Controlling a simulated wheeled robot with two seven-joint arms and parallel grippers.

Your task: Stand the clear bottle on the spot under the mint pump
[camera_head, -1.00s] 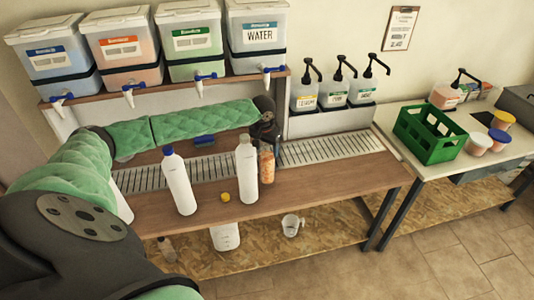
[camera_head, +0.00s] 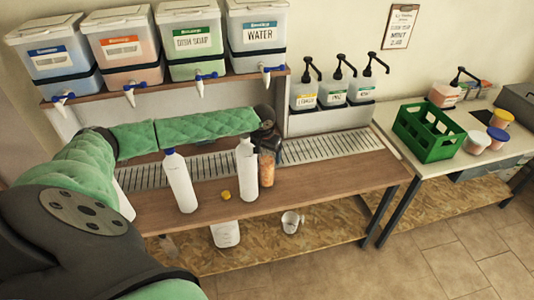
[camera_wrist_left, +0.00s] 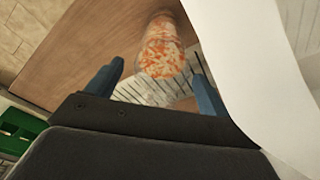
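The clear bottle (camera_head: 267,168), with orange and pale bits showing in it, stands on the wooden bench beside a tall white bottle (camera_head: 247,172). In the left wrist view the clear bottle (camera_wrist_left: 163,50) lies ahead, between the lines of the two blue fingers. My left gripper (camera_wrist_left: 158,88) is open; contact with the bottle is not visible. In the head view the dark left gripper (camera_head: 268,145) is just behind the bottle, partly hidden. Three black-topped pumps (camera_head: 338,80) stand at the back; their labels are too small to tell which is mint. My right gripper is not in view.
Another white bottle (camera_head: 180,182) and a yellow cap (camera_head: 226,195) are on the bench. The white bottle (camera_wrist_left: 255,70) looms close at the right in the wrist view. A slotted drain strip (camera_head: 330,146) below the pumps is clear. A green crate (camera_head: 425,135) stands on the right table.

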